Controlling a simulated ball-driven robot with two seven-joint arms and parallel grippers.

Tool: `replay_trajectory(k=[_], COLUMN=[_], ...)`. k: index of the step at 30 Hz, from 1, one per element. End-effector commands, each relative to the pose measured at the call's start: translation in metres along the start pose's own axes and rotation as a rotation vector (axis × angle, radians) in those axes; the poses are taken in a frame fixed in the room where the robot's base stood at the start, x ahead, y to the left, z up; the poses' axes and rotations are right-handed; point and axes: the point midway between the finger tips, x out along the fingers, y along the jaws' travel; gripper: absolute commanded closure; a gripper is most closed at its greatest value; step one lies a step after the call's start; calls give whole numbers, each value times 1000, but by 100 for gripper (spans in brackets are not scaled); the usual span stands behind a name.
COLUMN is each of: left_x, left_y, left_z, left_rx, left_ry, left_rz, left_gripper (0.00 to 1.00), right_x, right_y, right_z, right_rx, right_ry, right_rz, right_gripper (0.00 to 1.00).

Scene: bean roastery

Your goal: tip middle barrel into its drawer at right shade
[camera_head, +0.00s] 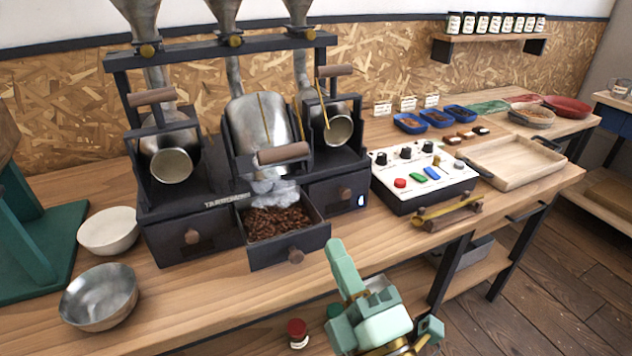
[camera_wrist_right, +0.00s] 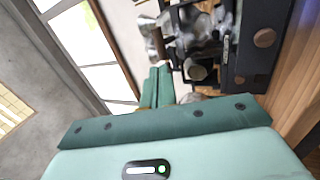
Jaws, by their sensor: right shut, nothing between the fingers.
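The middle barrel (camera_head: 258,122) is tipped forward on the dark roaster frame, its wooden handle (camera_head: 283,153) low in front. Pale smoke or steam (camera_head: 272,190) hangs below its mouth. The middle drawer (camera_head: 290,247) is pulled out and holds dark brown beans (camera_head: 275,222). My right gripper (camera_head: 335,246), mint green, is shut and empty, in front of and to the right of the open drawer, apart from the handle. Its closed fingers also show in the right wrist view (camera_wrist_right: 158,84). My left gripper is in neither view.
The left barrel (camera_head: 171,160) and right barrel (camera_head: 335,130) face forward above closed drawers. A control box (camera_head: 425,178) with knobs and coloured buttons stands right of the roaster. Two bowls (camera_head: 100,296) (camera_head: 108,231) stand at left. A wooden tray (camera_head: 512,164) lies at right.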

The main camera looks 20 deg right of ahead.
Motion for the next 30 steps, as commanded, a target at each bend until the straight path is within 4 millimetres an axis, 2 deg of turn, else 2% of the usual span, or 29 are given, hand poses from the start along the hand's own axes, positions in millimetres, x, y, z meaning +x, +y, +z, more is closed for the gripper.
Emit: replay_trajectory(k=[4,8,15,21,24,30], left_x=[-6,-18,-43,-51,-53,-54], left_y=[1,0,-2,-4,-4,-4], left_z=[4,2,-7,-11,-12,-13], left_rx=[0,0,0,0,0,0], left_ry=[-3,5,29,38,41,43], left_rz=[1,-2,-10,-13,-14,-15], left_gripper=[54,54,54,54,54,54], right_x=[7,25,77,114,127,139], right_y=[7,10,11,8,6,5], right_z=[-3,-4,-5,-5,-5,-5], right_rx=[-35,-32,-33,-33,-33,-32], right_ry=[15,17,17,17,16,16], right_rz=[21,24,23,19,18,15], right_gripper=[100,100,100,100,100,100])
